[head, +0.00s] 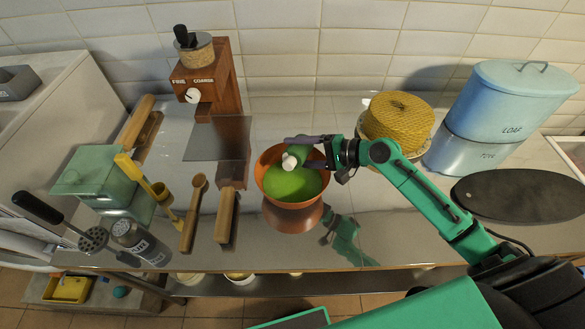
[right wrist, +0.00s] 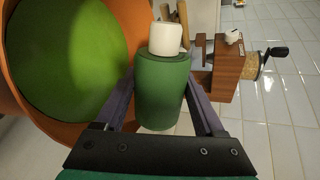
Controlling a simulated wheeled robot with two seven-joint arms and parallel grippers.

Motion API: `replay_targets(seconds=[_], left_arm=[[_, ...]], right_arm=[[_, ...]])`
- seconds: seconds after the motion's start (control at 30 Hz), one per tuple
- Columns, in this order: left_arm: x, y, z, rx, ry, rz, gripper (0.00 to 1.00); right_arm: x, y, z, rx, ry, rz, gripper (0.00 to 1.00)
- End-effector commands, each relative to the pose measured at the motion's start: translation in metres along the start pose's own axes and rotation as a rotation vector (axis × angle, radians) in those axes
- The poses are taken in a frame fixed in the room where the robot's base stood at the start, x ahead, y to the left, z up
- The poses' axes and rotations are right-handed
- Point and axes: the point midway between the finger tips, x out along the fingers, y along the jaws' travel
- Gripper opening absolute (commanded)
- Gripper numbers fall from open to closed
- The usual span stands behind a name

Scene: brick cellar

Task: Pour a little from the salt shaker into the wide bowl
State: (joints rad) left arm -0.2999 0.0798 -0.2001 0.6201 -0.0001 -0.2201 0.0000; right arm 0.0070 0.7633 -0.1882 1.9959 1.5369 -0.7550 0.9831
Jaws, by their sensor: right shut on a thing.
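The wide bowl (head: 269,178) is orange-brown, with a green inside or contents, and stands near the front of the counter. It also shows at the left of the right wrist view (right wrist: 20,110). My right gripper (head: 304,152) is over the bowl's far part, shut on a green shaker (right wrist: 163,90) with a white cap (right wrist: 167,38). The shaker is tilted, its cap toward the lower left in the head view (head: 290,162). I cannot read a label on it. No falling grains can be seen. My left gripper is out of view.
Left of the bowl lie wooden tools (head: 229,215) and a grey labelled jar (head: 140,242). A wooden grinder (head: 210,85) stands behind. A yellow woven dome (head: 398,118), blue bins (head: 500,110) and a black oval board (head: 520,196) are at the right.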

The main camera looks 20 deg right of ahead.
Motion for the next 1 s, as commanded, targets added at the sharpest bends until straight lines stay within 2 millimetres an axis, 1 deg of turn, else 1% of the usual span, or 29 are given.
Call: replay_targets(seconds=[1.0], left_arm=[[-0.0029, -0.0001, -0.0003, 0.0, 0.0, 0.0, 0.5]], right_arm=[[-0.0004, -0.0014, -0.001, -0.057, 0.021, -0.001, 0.07]])
